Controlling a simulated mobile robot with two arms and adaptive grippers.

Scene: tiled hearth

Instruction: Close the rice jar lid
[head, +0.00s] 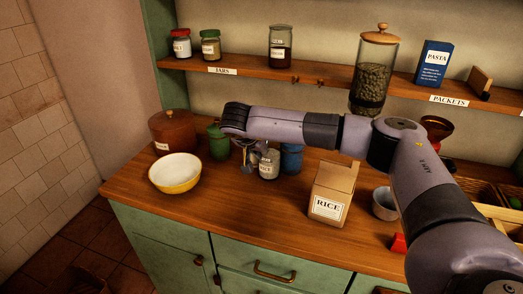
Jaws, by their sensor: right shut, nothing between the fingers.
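A small glass jar (268,165) with pale contents and a white label stands on the wooden counter, just right of my right gripper. Its label is too small to read, so I cannot tell surely that it is the rice jar. My arm hides part of its top, and I cannot tell how its lid sits. My right gripper (248,164) points down beside this jar, shut and empty. I cannot tell whether it touches the jar. A tan carton (336,178) labelled RICE stands to the right. My left gripper is not in view.
A green canister (218,142) and brown lidded crock (174,131) stand left; a blue canister (292,159) stands behind the jar. A yellow-white bowl (175,181) sits front left, a metal cup (384,205) right. The shelf (240,72) above holds jars and packets. The front-middle counter is clear.

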